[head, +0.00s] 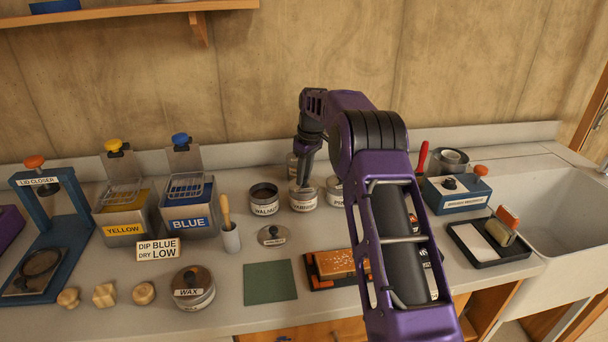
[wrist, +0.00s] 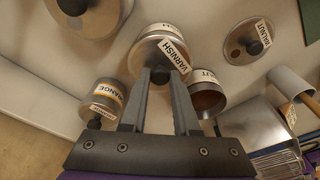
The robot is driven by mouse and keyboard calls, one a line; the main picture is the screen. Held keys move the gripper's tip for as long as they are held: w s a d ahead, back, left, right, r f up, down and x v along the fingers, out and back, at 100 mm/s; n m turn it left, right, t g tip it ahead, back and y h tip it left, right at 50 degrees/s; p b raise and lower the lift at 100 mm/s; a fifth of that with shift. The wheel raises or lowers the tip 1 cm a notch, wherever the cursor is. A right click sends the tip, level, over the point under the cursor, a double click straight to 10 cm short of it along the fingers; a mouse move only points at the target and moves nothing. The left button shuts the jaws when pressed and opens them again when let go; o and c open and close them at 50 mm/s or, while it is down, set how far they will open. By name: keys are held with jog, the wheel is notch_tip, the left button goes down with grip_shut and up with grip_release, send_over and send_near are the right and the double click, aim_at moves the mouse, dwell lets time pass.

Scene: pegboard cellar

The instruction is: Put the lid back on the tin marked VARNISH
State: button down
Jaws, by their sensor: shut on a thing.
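The tin marked VARNISH (head: 303,203) stands on the worktop among other tins. My gripper (head: 303,185) points down over it. In the wrist view the fingertips (wrist: 161,74) are shut on the dark knob of the lid marked VARNISH (wrist: 150,52). The lid lies level over the tin's mouth, and the tin's side shows past it. I cannot tell whether the lid touches the rim or sits just above it.
An open WALNUT tin (head: 264,204) stands close on the left, its lid (head: 271,236) lying in front. Another tin (head: 335,194) is close on the right. In the wrist view a tin marked ORANGE (wrist: 108,92) is nearby. A green mat (head: 270,283) lies in front.

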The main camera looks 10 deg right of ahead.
dwell(0.4)
jog(key=shift+c, duration=0.5)
grip_release()
jog(key=shift+r, duration=3.5)
grip_shut()
jog(key=shift+f, duration=0.15)
